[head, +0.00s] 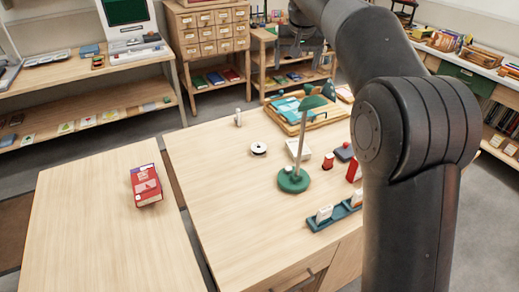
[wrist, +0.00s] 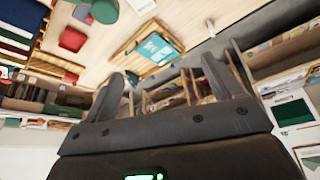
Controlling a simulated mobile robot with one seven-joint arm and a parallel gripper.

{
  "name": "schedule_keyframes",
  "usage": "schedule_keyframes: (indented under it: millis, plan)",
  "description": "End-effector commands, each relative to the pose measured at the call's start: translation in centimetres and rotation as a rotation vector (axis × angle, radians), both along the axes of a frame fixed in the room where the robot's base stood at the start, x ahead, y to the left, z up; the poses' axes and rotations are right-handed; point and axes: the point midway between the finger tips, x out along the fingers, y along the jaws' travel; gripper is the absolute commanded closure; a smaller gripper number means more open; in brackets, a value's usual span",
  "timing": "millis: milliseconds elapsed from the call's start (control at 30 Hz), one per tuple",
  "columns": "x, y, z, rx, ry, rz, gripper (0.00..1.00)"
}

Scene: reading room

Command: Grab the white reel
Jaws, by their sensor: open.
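The white reel (head: 258,148) lies flat on the near wooden table, with a dark centre. It stands clear of other things, left of the green desk lamp. My gripper (head: 300,48) is at the top of the head view, raised and well away from the reel, partly hidden by my arm. In the wrist view my gripper (wrist: 161,68) shows two spread fingers with nothing held between them. I cannot make out the reel in the wrist view.
The green lamp (head: 294,182) stands right of the reel, near a white tray (head: 299,150). A small pale figure (head: 238,118) stands behind the reel. A wooden board with teal items (head: 282,108) lies farther back. A red book (head: 146,186) lies on the left table. The table's front left is bare.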

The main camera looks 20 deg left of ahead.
Motion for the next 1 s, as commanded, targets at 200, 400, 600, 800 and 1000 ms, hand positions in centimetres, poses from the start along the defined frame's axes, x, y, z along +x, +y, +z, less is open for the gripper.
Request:
schedule_keyframes:
  millis: [200,400,600,800,1000]
  plan:
    - [2.6,5.6,-3.0,-0.005,0.008,0.036,0.15]
    - [3.6,8.6,-5.0,-0.009,0.012,0.057,0.15]
    - [4.3,11.3,-6.8,-0.012,0.015,0.074,0.15]
    - [4.4,12.0,-9.0,-0.013,0.017,0.078,0.15]
    - [4.4,12.0,-12.6,-0.014,0.018,0.078,0.15]
